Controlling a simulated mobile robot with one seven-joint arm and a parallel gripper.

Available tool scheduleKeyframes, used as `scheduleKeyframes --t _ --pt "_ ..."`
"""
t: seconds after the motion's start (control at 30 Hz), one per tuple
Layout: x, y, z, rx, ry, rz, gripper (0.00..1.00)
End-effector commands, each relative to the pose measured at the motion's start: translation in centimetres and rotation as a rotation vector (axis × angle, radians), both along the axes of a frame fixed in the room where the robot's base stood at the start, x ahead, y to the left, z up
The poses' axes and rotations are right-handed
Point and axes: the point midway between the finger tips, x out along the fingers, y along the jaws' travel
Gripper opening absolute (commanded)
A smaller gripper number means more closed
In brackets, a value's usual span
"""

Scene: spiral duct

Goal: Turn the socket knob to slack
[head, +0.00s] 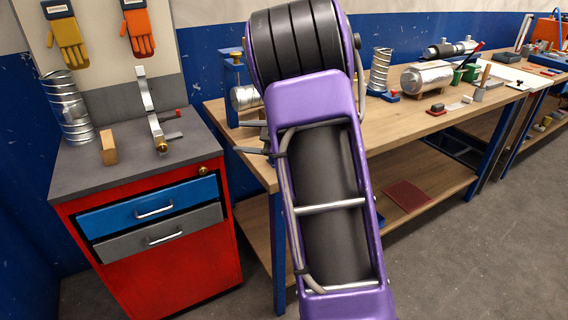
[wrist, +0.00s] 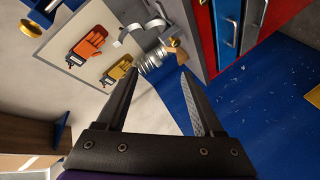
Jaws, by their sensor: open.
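A blue upright fixture (head: 232,83) stands at the left end of the wooden bench, with a small brass-coloured knob (head: 236,57) at its top. A short metal cylinder (head: 244,98) sits beside it, partly hidden by my arm. In the wrist view a gold round knob (wrist: 30,28) shows at the upper left, apart from my fingers. I cannot tell for certain which of these is the socket knob, nor its setting. My gripper (head: 243,138) is beside the bench's left end, mostly behind my arm. In the wrist view my gripper (wrist: 161,72) is open and empty.
A red cabinet (head: 180,260) with blue and grey drawers stands left. It bears a spiral duct (head: 66,105), a wooden block (head: 108,147) and a metal clamp (head: 150,108). The bench (head: 395,125) holds a metal cylinder (head: 427,77) and tools. Grey floor lies right.

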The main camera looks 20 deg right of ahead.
Motion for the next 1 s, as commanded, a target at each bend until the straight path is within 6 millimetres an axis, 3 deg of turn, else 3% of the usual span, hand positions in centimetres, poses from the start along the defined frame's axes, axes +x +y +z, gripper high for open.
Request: scheduleKeyframes --t 0.03,0.2,0.3,0.5,0.63,0.8,1.0 --pt "-1.0 -1.9 -2.1 0.036 0.032 -0.040 0.69" --pt "-4.4 -5.8 -7.6 0.164 0.103 -0.145 0.69" --pt "-6.6 -7.6 -10.2 0.249 0.134 -0.210 0.69" --pt "-10.9 -10.1 -13.4 0.435 0.156 -0.338 0.69" --pt "-13.5 -11.2 -14.3 0.561 0.145 -0.418 0.69" --pt "-16.0 -12.4 -13.9 0.706 0.098 -0.505 0.69" --pt "-17.5 -13.0 -12.8 0.800 0.051 -0.555 0.69"
